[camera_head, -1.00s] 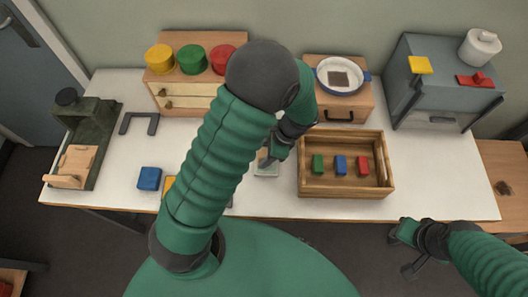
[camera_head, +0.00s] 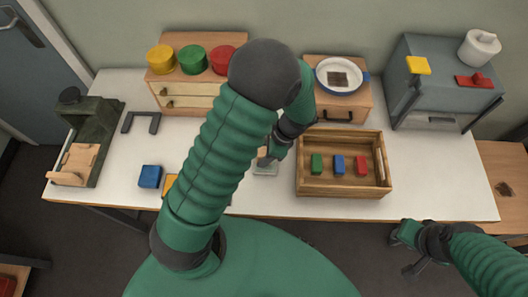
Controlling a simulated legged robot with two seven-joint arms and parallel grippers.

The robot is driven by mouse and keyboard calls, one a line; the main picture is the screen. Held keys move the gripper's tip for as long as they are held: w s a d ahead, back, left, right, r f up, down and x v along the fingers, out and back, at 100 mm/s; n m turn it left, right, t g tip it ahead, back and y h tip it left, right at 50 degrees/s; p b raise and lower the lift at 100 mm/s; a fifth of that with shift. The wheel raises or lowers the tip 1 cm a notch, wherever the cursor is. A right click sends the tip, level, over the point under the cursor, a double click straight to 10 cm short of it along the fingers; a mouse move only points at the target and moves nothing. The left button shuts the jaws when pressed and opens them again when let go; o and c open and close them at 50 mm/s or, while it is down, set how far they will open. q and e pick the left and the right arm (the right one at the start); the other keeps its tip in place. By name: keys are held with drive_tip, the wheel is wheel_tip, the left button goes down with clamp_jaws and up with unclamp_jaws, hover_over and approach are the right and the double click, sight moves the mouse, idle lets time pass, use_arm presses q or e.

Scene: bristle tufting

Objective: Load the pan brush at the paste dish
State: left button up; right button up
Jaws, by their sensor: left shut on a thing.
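My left gripper (camera_head: 268,157) is low over a small pale dish (camera_head: 265,169), which I take for the paste dish, left of the wooden tray. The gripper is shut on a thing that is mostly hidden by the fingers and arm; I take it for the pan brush. Whether its tip touches the dish is too small to tell. A white pan with a blue rim (camera_head: 341,62) and a brown square patch (camera_head: 337,79) inside sits on a small wooden cabinet. My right gripper (camera_head: 406,252) is empty, its fingers apart, beyond the table's front edge.
The wooden tray (camera_head: 340,190) holds a green, a blue and a red block. A blue block (camera_head: 150,177) and a partly hidden yellow item (camera_head: 169,184) lie to the left. Drawers with coloured cylinders (camera_head: 192,59) and a grey oven-like box (camera_head: 440,75) stand behind.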

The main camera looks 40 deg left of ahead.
use_arm(q)
drive_tip(key=shift+a+f, duration=0.2)
drive_tip(key=shift+a, duration=0.1)
drive_tip(key=shift+d+f, duration=0.2)
idle(0.3)
drive_tip(key=shift+f, duration=0.1)
idle(0.4)
wheel_tip(320, 180, up, 7)
drive_tip(key=p, duration=0.7)
idle(0.5)
